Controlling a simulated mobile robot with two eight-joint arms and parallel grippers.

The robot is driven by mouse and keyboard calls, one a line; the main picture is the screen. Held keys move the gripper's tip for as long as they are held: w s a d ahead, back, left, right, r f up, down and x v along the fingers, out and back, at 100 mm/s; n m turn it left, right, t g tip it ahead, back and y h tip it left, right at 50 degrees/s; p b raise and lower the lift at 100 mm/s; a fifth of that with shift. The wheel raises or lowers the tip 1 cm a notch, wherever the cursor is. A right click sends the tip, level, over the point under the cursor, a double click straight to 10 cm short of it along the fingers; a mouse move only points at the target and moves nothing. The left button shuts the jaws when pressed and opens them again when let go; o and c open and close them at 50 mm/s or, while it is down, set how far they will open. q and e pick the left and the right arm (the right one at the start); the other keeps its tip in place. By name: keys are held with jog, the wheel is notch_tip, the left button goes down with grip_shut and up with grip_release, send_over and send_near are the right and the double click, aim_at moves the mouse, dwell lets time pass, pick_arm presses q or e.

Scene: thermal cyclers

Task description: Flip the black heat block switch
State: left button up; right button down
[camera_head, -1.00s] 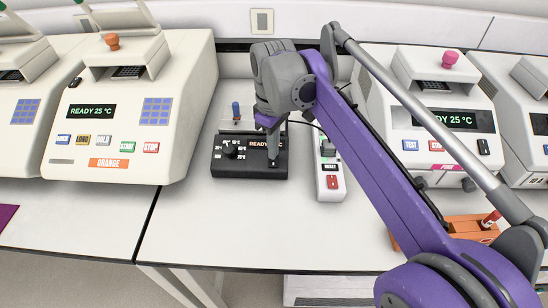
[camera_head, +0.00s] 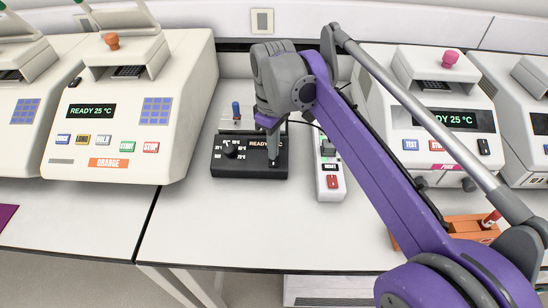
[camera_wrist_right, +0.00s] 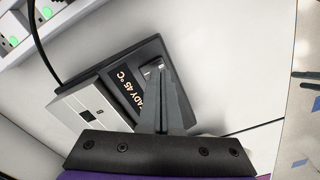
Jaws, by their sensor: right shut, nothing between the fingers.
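The black heat block (camera_head: 228,168) sits on the white bench in the middle of the head view, with a dial and a lit display on its front. In the right wrist view, the black heat block (camera_wrist_right: 118,75) has a display that reads "ADY 45 °C", partly cut off by my gripper. My right gripper (camera_head: 272,158) is shut and empty, pointing down at the right end of the block's front. In the right wrist view its fingertips (camera_wrist_right: 155,70) are over the block's corner at a small light switch. I cannot tell if they touch it. My left gripper is not in view.
A white power strip (camera_head: 330,187) with a red switch stands just right of the block. The ORANGE thermal cycler (camera_head: 125,110) is on the left and a pink-labelled cycler (camera_head: 440,125) on the right. An orange rack (camera_head: 470,229) lies at the right. The bench front is clear.

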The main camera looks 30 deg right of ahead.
aim_at(273, 163)
jog(key=shift+f+b, duration=0.55)
jog(key=shift+f, duration=0.55)
dwell(0.3)
jog(key=shift+r, duration=0.15)
notch_tip(273, 163, up, 7)
jog(key=p, duration=0.5)
jog(key=shift+p, duration=0.4)
dwell(0.3)
